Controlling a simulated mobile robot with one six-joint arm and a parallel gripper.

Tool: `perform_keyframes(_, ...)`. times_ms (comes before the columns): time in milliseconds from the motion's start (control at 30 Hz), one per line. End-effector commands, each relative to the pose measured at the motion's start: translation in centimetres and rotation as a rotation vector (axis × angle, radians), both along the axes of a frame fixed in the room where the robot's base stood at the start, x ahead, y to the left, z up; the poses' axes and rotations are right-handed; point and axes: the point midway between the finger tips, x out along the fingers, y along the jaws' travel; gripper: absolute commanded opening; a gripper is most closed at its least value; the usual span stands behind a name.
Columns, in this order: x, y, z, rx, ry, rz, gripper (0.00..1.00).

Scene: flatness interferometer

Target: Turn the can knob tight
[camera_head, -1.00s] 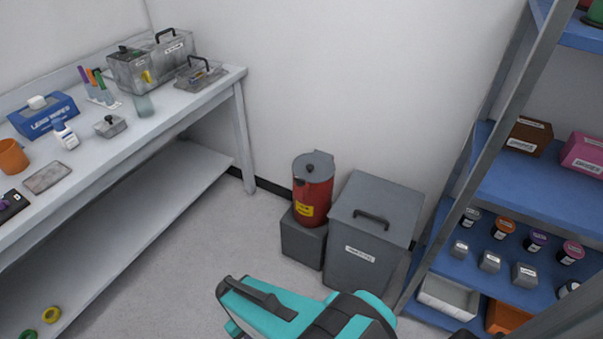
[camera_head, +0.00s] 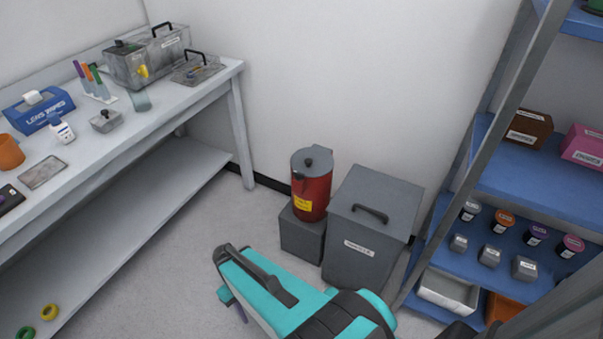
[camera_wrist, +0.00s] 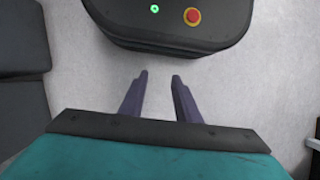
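The red can (camera_head: 312,190) stands on a small grey block in the corner, with a yellow label on its front. Its grey lid carries a small dark knob (camera_head: 308,162) on top. From here I cannot tell how tight the knob is. My gripper (camera_wrist: 158,88) shows in the wrist view with its two fingers apart and nothing between them. It points down over the floor and my own base.
A grey lidded bin (camera_head: 370,228) stands right beside the can. A blue shelf rack (camera_head: 530,180) with jars and boxes is on the right. A white bench (camera_head: 150,112) with lab items runs along the left. Open floor (camera_head: 185,260) lies between.

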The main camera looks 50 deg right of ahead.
Motion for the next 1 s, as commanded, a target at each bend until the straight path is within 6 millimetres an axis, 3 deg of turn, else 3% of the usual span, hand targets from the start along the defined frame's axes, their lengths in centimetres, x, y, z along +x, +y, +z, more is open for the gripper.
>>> perform_keyframes(33, 1.5, -0.9, 0.3, 0.012, -0.022, -0.008, 0.30)
perform_keyframes(200, 5.3, -3.9, 2.4, 0.054, -0.089, -0.015, 0.30)
perform_keyframes(500, 10.8, -10.4, 7.0, 0.109, -0.216, -0.014, 0.30)
perform_keyframes(800, 14.5, -18.1, 12.6, 0.132, -0.353, 0.000, 0.30)
perform_keyframes(1000, 15.7, -23.5, 16.8, 0.130, -0.444, 0.020, 0.30)
